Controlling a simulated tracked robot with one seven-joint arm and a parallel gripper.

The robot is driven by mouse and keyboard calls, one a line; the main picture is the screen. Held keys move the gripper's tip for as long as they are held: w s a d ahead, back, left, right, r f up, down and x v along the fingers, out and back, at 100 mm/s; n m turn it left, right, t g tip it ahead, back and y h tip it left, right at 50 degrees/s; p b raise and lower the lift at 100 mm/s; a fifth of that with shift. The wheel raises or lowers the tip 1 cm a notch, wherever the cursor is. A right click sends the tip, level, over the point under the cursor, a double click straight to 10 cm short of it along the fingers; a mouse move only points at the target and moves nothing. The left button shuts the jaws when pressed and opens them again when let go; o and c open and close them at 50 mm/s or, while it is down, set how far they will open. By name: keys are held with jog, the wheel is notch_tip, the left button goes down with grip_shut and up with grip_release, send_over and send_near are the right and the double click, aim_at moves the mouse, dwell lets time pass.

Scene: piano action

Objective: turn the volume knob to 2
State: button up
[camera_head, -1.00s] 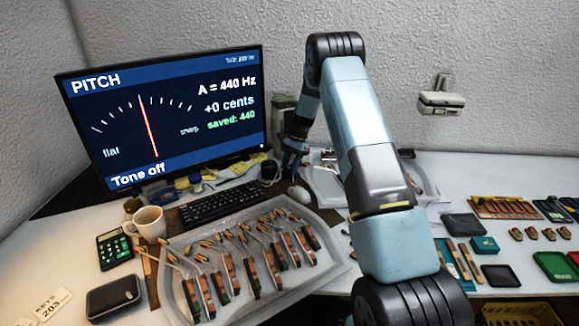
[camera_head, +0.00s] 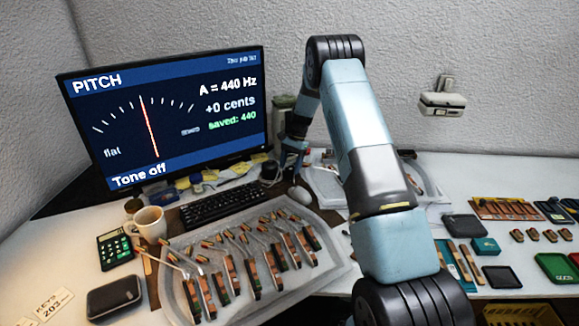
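The monitor (camera_head: 175,115) shows a pitch dial, "A = 440 Hz", "+0 cents", "saved: 440" and "Tone off". A small dark round object (camera_head: 268,171) stands by the far right end of the keyboard; I cannot tell whether it is the volume knob. No knob numbers or pointer are readable. My gripper (camera_head: 292,168) points down just right of this object, behind the mouse. It is small and partly hidden by my own arm, so its finger opening and any contact do not show.
A black keyboard (camera_head: 222,202) and a pale mouse (camera_head: 299,195) lie in front of the monitor. A clear tray (camera_head: 328,268) of piano action parts fills the front. A mug (camera_head: 150,222) and calculator (camera_head: 114,248) stand left. Tools and small boxes lie right.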

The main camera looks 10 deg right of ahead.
jog(key=shift+o, duration=0.2)
jog(key=shift+s, duration=0.1)
jog(key=shift+d, duration=0.1)
jog(key=v, duration=1.3)
jog(key=shift+w+r, duration=0.2)
jog(key=s+a+r+n+t+h, duration=0.1)
jog(key=s+a+r+n+t, duration=0.1)
jog(key=s+r, duration=1)
jog(key=s+a+r+n+t+h, duration=0.1)
jog(key=s+r+n+t, duration=0.1)
jog(key=s+r, duration=0.9)
jog(key=s+a+r+n+t, duration=0.1)
jog(key=s+r+n, duration=0.15)
jog(key=s, duration=0.45)
jog(key=s+r+n+t, duration=0.1)
jog(key=s+r, duration=0.3)
jog(key=s, duration=0.3)
jog(key=s+f+n+t+h, duration=0.1)
jog(key=s+f, duration=0.3)
jog(key=s, duration=1.2)
jog(key=shift+a+n+t, duration=0.4)
jog(key=shift+n+t, duration=0.3)
jog(key=shift+n, duration=0.05)
